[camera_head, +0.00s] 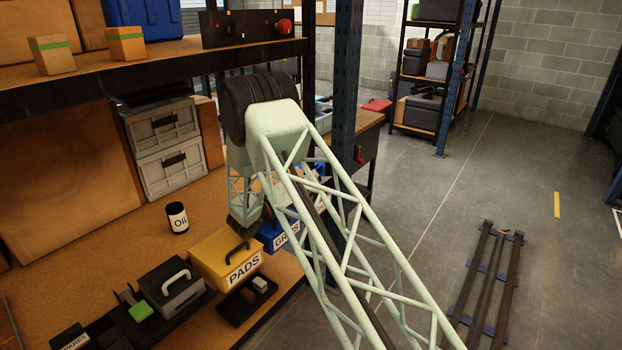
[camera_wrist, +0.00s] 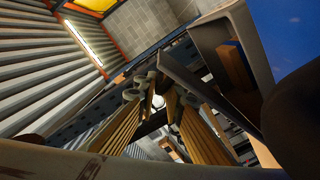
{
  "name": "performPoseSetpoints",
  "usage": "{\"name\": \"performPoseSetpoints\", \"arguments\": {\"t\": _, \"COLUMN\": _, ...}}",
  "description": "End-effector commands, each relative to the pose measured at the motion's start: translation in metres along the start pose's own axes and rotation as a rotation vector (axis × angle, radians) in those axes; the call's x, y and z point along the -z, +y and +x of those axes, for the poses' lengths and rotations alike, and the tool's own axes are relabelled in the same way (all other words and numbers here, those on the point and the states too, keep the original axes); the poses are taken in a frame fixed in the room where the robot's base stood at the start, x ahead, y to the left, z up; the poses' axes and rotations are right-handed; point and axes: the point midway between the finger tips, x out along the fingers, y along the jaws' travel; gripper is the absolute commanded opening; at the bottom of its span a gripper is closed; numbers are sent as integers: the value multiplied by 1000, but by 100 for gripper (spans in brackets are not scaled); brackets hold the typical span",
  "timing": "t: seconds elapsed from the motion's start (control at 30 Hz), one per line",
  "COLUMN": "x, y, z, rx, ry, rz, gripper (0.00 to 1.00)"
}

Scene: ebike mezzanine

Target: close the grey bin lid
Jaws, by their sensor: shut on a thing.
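A dark grey bin (camera_head: 185,302) stands on the wooden shelf at the lower left of the head view. Its lid (camera_head: 160,275), with a pale handle (camera_head: 176,283), appears to lie flat on top; I cannot tell if a small gap is left. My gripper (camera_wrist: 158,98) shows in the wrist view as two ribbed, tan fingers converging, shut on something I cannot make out. In the head view my arm's end hangs by the blue bin (camera_head: 287,236), to the right of and apart from the grey bin; the fingers are hidden there.
A yellow PADS bin (camera_head: 222,258) stands between the grey bin and the blue one. A small dark tray (camera_head: 237,307) lies in front. A black can (camera_head: 177,217) stands behind. A rack post (camera_head: 345,110) rises behind my arm.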

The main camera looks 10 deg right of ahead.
Motion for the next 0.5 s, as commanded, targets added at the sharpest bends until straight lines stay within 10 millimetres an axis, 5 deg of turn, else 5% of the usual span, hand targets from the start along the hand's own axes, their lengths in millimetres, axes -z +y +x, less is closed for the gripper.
{"name": "performPoseSetpoints", "arguments": {"t": 0.17, "x": -2, "y": 4, "z": 3, "rx": -7, "ry": -5, "rz": -1, "gripper": 20}}
{"name": "performPoseSetpoints", "arguments": {"t": 0.5, "x": -1, "y": 1, "z": 1, "rx": -3, "ry": -2, "rz": -1, "gripper": 20}}
